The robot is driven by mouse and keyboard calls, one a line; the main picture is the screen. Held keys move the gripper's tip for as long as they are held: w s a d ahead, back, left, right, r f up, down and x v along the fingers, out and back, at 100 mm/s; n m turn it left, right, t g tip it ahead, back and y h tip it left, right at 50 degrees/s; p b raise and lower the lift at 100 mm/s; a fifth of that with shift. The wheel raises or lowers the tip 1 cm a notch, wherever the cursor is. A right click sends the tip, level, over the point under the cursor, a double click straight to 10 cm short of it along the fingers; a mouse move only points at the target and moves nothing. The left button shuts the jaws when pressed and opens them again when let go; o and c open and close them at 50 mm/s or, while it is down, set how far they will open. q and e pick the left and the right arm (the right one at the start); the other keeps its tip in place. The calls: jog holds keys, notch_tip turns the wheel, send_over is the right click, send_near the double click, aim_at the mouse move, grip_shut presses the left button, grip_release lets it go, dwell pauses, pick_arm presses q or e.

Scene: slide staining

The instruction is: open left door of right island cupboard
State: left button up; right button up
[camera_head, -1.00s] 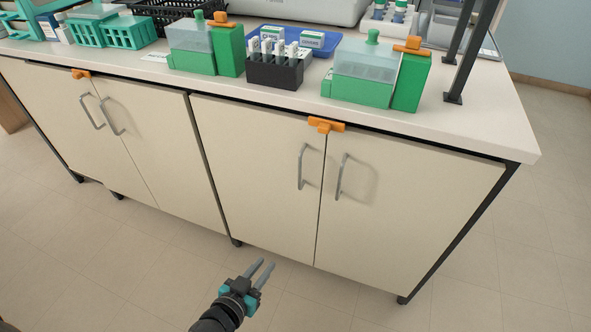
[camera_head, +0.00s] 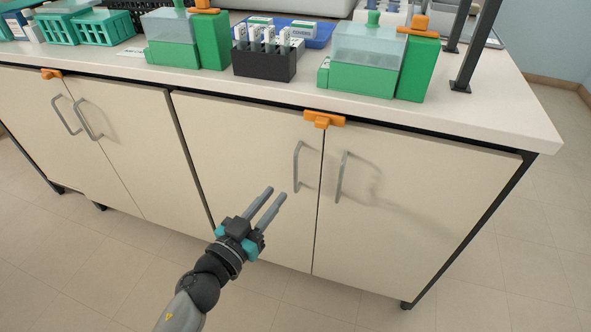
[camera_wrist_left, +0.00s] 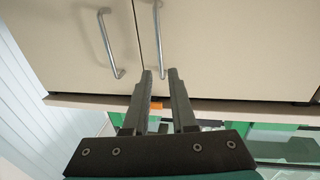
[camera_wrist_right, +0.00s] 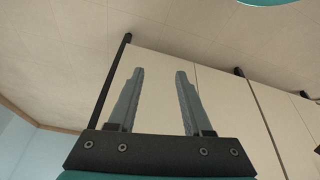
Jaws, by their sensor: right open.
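The right island cupboard has a closed cream left door (camera_head: 240,150) and a closed right door (camera_head: 430,200). The left door's grey bar handle (camera_head: 296,168) is near the middle seam; the right door's handle (camera_head: 341,178) is beside it. An orange catch (camera_head: 323,119) spans the seam at the top. My left gripper (camera_head: 275,195) is partly open and empty, in front of the left door, below and left of its handle. The inverted left wrist view shows both handles beyond the fingers (camera_wrist_left: 160,73). My right gripper (camera_wrist_right: 160,72) is open and empty, with cupboard fronts beyond it.
The worktop (camera_head: 500,110) carries green boxes with clear lids (camera_head: 370,45), a black rack (camera_head: 264,64) and a blue tray (camera_head: 318,38). The left cupboard's doors (camera_head: 120,160) are closed. The floor in front is clear.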

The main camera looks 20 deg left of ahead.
aim_at(295, 171)
pick_arm(q)
jog(key=x, duration=0.9)
jog(key=shift+b, duration=0.35)
jog(key=shift+w+d, duration=0.15)
jog(key=shift+w, duration=0.45)
pick_arm(e)
jog(key=shift+r, duration=1)
pick_arm(q)
grip_shut()
